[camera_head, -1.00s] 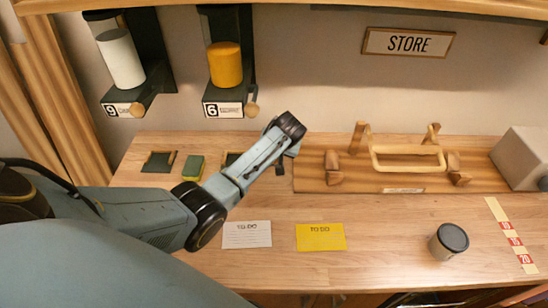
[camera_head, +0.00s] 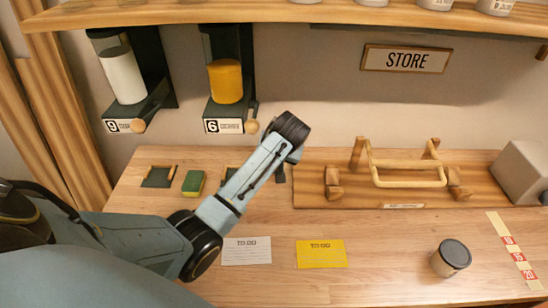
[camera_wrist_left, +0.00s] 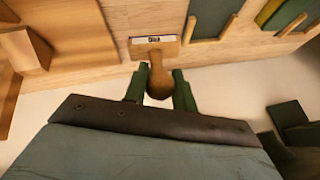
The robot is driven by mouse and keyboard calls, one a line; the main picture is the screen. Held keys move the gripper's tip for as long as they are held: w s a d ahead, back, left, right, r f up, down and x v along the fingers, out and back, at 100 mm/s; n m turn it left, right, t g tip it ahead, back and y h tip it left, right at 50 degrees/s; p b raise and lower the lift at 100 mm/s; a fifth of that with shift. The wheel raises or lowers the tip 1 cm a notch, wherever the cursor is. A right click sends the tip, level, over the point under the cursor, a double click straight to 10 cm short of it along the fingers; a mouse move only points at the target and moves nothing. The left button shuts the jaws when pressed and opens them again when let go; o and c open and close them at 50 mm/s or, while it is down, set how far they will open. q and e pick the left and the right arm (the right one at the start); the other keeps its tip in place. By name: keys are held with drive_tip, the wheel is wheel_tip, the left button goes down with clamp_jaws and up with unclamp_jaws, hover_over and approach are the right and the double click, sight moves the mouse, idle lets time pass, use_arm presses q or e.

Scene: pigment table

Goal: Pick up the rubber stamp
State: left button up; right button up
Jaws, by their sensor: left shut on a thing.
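The rubber stamp (camera_wrist_left: 158,70) shows in the left wrist view, with a round wooden handle and a flat wooden block that bears a small white label. My left gripper (camera_wrist_left: 159,84) is shut on the handle, one dark green finger on each side. In the head view my left arm reaches over the table, and its wrist hides the stamp and most of the gripper (camera_head: 284,172). Whether the stamp touches the table I cannot tell. My right gripper is not in view.
A wooden rack (camera_head: 310,185) with a raised frame stands right of my wrist. A green-yellow sponge (camera_head: 193,183) and a dark pad (camera_head: 159,177) lie to the left. White (camera_head: 246,251) and yellow cards (camera_head: 320,254) and a lidded jar (camera_head: 451,258) are nearer. Dispensers (camera_head: 226,82) hang behind.

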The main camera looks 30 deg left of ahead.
use_arm(q)
drive_tip(key=s+d, duration=0.4)
drive_tip(key=s, duration=0.3)
drive_tip(key=s+d, duration=0.5)
drive_tip(key=s, duration=0.2)
drive_tip(key=shift+s+r+b, duration=0.15)
drive_tip(key=shift+s+b, duration=0.15)
drive_tip(key=shift+a, duration=0.1)
